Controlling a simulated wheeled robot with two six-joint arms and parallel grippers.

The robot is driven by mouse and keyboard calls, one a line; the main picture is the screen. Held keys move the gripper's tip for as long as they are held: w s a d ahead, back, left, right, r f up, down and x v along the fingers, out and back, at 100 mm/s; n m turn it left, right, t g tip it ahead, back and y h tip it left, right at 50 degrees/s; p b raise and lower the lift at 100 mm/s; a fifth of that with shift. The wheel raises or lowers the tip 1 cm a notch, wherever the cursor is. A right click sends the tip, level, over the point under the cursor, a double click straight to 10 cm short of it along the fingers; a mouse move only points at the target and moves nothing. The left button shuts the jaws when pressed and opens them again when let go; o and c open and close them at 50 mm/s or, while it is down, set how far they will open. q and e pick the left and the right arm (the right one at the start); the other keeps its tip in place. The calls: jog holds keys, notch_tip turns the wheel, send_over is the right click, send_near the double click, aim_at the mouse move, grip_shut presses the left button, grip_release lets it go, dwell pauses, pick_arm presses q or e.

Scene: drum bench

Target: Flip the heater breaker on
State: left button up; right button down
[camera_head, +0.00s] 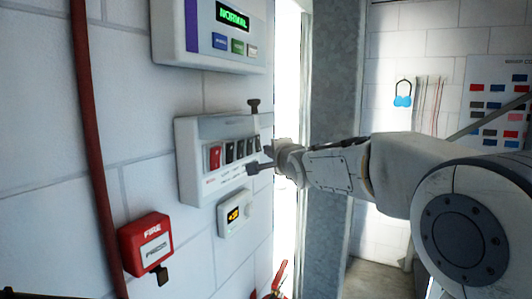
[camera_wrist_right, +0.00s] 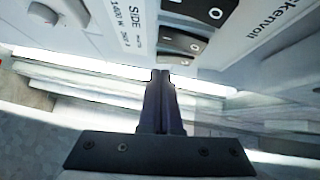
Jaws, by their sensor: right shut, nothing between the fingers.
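The breaker box (camera_head: 188,183) is a white wall unit with one red rocker switch (camera_head: 215,157) and several black rocker switches (camera_head: 230,152) in a row. The labels under them are too small to read in the head view, so I cannot tell which is the heater breaker. My left gripper is out of view.
A panel reading "NORMAL" (camera_head: 233,17) hangs above the box. A red fire box (camera_head: 145,243) and red pipe (camera_head: 92,140) are at left. A bright doorway (camera_head: 287,80) opens at right.

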jog(key=shift+w+a, duration=0.15)
jog(key=shift+a, duration=0.25)
jog(key=shift+f, duration=0.1)
pick_arm(q)
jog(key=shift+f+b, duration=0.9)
jog(key=shift+b, duration=0.1)
pick_arm(e)
jog(key=shift+w+a+m+t, duration=0.15)
jog(key=shift+a+m+t, duration=0.1)
jog(key=shift+m+t, duration=0.05)
